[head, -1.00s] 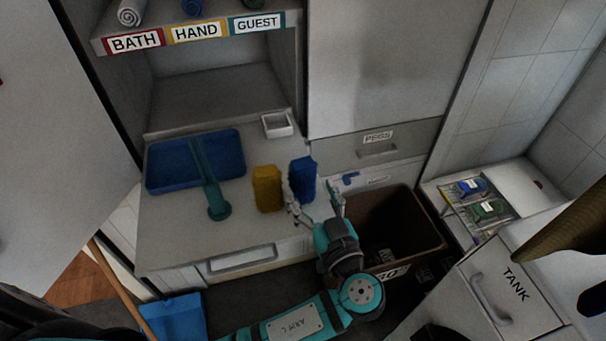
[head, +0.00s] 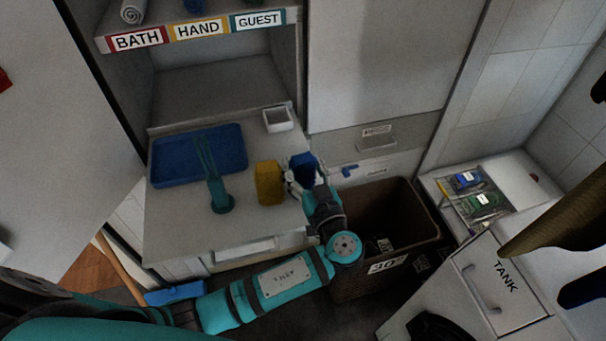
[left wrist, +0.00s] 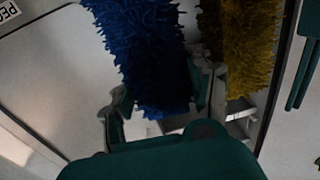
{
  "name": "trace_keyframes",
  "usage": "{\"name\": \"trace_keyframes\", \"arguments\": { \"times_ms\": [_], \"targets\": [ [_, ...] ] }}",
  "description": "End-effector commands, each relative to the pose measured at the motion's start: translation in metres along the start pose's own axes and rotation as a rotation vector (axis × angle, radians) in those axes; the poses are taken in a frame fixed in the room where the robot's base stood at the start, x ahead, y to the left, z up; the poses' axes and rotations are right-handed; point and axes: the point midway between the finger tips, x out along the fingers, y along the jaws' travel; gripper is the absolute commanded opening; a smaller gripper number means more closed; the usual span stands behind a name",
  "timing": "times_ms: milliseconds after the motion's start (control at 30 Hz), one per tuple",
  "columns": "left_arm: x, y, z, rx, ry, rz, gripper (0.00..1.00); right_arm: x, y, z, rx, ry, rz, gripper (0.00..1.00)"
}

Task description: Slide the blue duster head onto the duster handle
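The blue duster head (head: 302,164) stands upright at the right edge of the counter, and its fuzzy bristles fill the upper middle of the left wrist view (left wrist: 145,50). My left gripper (head: 306,174) is around it, one finger on each side. In the left wrist view the fingers (left wrist: 160,100) are spread wide with the head between them; firm contact is not clear. The teal duster handle (head: 214,180) stands on a round base, its two prongs pointing up and away; part of it shows at the right in the left wrist view (left wrist: 304,70). My right gripper is not in view.
A yellow duster head (head: 269,184) stands just left of the blue one. A blue tray (head: 170,165) and a small white dish (head: 278,119) lie on the counter (head: 180,235). A brown bin (head: 425,225) stands right of my arm. The counter front is clear.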

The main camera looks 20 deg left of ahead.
Motion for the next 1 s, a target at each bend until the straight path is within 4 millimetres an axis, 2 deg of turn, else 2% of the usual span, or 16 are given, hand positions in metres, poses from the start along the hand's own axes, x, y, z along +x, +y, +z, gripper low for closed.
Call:
{"name": "trace_keyframes", "arguments": {
  "times_ms": [33,300,667,767,933,1000],
  "targets": [
    [0.000,0.000,0.000,0.000,0.000,0.000,0.44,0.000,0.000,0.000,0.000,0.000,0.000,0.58],
    [0.000,0.000,0.000,0.000,0.000,0.000,0.09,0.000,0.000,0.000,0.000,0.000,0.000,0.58],
    [0.000,0.000,-0.004,-0.003,0.000,0.000,0.09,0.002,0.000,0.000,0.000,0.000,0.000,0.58],
    [0.000,0.000,-0.012,-0.006,0.000,0.000,0.09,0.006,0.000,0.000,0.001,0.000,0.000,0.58],
    [-0.001,0.000,-0.036,-0.010,0.000,-0.002,0.09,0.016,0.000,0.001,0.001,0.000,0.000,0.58],
    [-0.017,-0.008,-0.033,-0.004,-0.004,0.001,0.09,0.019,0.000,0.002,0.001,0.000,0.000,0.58]
  ]
}}
